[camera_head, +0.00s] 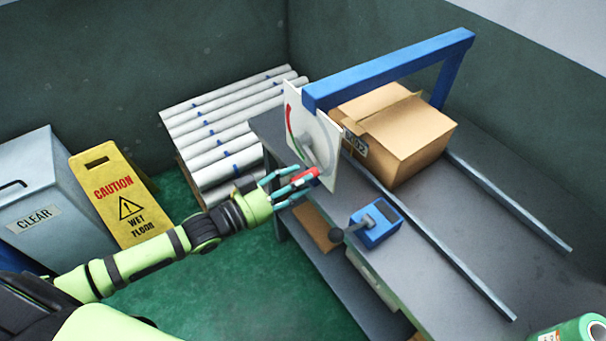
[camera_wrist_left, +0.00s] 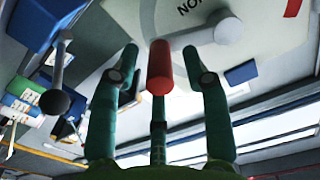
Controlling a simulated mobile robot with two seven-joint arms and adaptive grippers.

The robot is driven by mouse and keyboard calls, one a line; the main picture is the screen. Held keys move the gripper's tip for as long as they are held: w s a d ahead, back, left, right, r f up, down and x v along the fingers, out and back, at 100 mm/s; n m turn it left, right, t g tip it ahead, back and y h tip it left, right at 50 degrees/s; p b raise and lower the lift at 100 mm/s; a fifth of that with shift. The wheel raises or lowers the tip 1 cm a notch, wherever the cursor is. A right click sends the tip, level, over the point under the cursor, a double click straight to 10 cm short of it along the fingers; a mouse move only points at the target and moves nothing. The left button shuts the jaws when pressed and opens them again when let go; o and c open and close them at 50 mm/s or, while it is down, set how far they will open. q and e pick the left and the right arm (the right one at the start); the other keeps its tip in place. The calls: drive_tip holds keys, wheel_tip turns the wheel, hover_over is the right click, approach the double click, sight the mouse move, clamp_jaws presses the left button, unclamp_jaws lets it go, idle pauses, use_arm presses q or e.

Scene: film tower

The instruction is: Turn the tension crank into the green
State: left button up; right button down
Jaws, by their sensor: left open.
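The tension crank has a red handle grip (camera_head: 305,177), low on the front of a white dial plate (camera_head: 318,125) at the table's left end. The plate carries a curved scale, red at its upper left and green lower down. My left gripper (camera_head: 290,184) is open, its fingers reaching around the red grip. In the left wrist view the red grip (camera_wrist_left: 160,68) stands between the spread fingers, with visible gaps at its sides. A grey crank part (camera_wrist_left: 213,30) shows behind. The needle's position cannot be made out. My right gripper is out of view.
A blue frame (camera_head: 395,68) arches over a cardboard box (camera_head: 415,140) on the grey table. A blue block with a black-knobbed lever (camera_head: 376,222) sits at the table's front edge. White rollers (camera_head: 225,125), a yellow caution sign (camera_head: 112,195) and a grey bin (camera_head: 40,190) stand left.

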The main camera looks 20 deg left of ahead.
use_arm(q)
drive_tip(key=shift+x, duration=0.8)
clamp_jaws()
drive_tip(key=shift+f, duration=0.15)
